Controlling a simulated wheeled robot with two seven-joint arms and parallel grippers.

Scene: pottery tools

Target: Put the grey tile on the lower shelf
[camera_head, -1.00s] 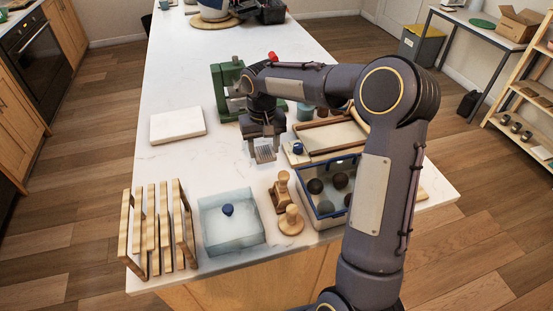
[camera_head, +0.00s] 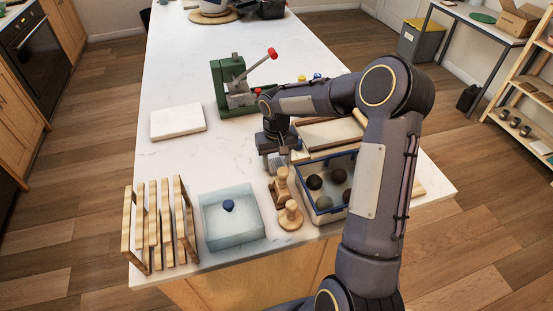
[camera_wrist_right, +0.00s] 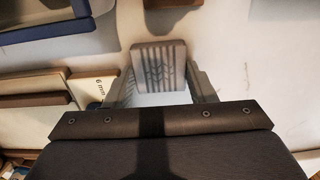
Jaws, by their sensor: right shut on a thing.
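My right gripper (camera_head: 278,158) hangs over the worktop, just behind the small wooden tools. It is shut on a grey tile (camera_wrist_right: 158,65) with a ribbed, chevron-like relief, which shows between the fingers in the right wrist view. In the head view the tile (camera_head: 278,166) is small and partly hidden by the gripper. A wooden shelf unit (camera_head: 506,86) stands at the far right, with small dark cups on one board; its lower part runs out of the picture. My left gripper is not in view.
Near the gripper are a blue-rimmed box (camera_head: 322,212) with dark balls, wooden stamps (camera_head: 291,217) and a green press (camera_head: 222,88). A glass basin (camera_head: 232,235), a slatted wooden rack (camera_head: 152,225) and a pale slab (camera_head: 178,121) stand left. Floor separates worktop and shelves.

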